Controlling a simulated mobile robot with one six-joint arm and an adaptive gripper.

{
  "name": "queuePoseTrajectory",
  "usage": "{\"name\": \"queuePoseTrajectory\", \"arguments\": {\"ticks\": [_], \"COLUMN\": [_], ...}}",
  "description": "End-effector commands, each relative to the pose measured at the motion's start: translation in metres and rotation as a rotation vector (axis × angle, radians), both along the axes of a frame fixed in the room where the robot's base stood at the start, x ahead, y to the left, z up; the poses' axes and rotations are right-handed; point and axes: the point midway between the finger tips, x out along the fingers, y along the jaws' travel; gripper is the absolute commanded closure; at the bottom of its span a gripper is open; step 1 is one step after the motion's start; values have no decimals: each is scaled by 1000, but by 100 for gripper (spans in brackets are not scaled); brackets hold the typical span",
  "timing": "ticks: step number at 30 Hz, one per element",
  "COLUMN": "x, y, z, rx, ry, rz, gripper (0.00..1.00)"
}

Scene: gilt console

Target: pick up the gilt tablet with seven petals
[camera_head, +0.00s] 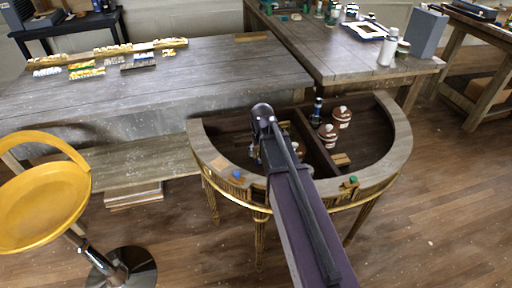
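The half-round gilt console (400,125) has a grey rim, a dark sunken top with a divider, and gilt legs. No petals can be counted at this size, so I cannot tell which piece is the seven-petal tablet. A small tan block (341,159) lies inside the right compartment. A small green and gold piece (349,182) sits on the front rim at right. A small gold-brown piece (237,174) is at the front rim at left, beside a blue one. My arm reaches over the console; my gripper (256,152) is mostly hidden behind it, above the left compartment.
Two brown-and-white jars (327,135) and a dark bottle (317,110) stand in the console, with another jar partly behind my arm. A yellow stool (40,205) is at left. Grey wooden tables (200,85) stand behind. The floor at front right is clear.

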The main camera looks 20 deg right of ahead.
Motion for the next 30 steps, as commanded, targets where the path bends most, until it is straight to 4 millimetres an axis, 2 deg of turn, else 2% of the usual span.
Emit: {"name": "queuePoseTrajectory", "arguments": {"ticks": [21,26,30], "x": [-1,-1,-1], "y": [0,-1,0], "z": [1,9,24], "rx": [0,0,0], "ry": [0,0,0], "rz": [0,0,0], "gripper": [61,61,61]}}
